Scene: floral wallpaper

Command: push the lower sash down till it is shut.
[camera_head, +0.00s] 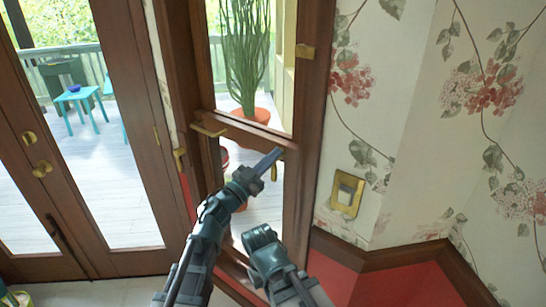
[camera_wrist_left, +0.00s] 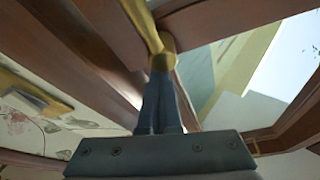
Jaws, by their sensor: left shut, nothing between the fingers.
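The window with the lower sash stands in a brown wooden frame in the middle of the head view. A brown cross rail of the sash (camera_head: 245,132) runs across it, with a brass fitting (camera_head: 208,130) at its left end. My left gripper (camera_head: 277,154) is shut and empty, its fingertips at the right end of that rail. In the left wrist view the shut fingers (camera_wrist_left: 161,70) meet a brass piece (camera_wrist_left: 150,28) on the brown wood; whether they press on it is unclear. My right arm shows below, its fingers out of sight.
Brown glazed doors with brass knobs (camera_head: 40,169) stand at the left. A brass switch plate (camera_head: 347,193) is on the floral wall at the right, above red panelling (camera_head: 385,287). A potted plant (camera_head: 245,55) and a blue stool (camera_head: 77,97) are beyond the glass.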

